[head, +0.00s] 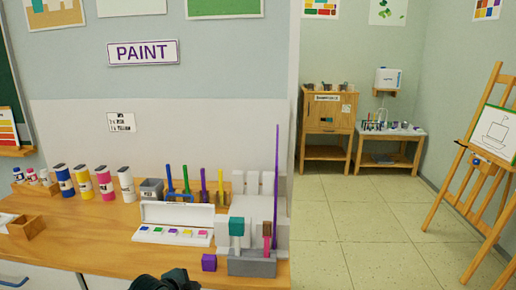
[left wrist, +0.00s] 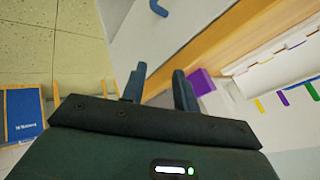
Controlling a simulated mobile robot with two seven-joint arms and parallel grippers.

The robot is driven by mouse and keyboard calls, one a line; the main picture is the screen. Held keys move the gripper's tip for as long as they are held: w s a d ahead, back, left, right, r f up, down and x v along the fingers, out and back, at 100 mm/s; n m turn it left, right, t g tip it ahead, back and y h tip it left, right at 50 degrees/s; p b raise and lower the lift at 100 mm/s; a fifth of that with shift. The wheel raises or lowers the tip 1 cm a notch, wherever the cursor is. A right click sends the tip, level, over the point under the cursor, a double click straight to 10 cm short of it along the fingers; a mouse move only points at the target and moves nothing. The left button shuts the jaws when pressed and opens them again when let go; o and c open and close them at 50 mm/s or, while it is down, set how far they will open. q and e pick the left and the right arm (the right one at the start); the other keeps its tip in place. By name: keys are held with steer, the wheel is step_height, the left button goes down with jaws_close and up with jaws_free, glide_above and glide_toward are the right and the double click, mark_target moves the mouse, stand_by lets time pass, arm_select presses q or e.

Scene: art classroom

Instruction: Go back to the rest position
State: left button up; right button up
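My left gripper (left wrist: 160,86) shows in the left wrist view with its two dark fingers apart and nothing between them. Behind the fingers are the front edge of the wooden counter (left wrist: 225,48) and a purple cube (left wrist: 201,82). In the head view a dark part of my arm (head: 166,281) shows at the bottom edge, in front of the counter. My right gripper is in neither view.
On the counter (head: 95,240) stand paint bottles (head: 84,180), an open paint box (head: 172,233), the purple cube (head: 208,262) and a grey holder (head: 252,266) with brushes. An easel (head: 478,175) stands at the right. The tiled floor (head: 375,235) between is clear.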

arm_select(q)
steer(key=s+d+f+n+t+h+p, duration=0.1)
steer(key=s+d+f+n, duration=0.1)
steer(key=s, duration=0.4)
steer(key=s+d+f+n, duration=0.2)
steer(key=s+n, duration=0.1)
steer(key=s, duration=0.3)
steer(key=s+a+r+n+t+y+p, duration=0.1)
steer(key=s+n, duration=0.5)
steer(key=s, duration=0.8)
steer(key=shift+s+a+r+t+p, duration=0.2)
steer(key=shift+a+t+p, duration=0.4)
steer(key=shift+a, duration=0.2)
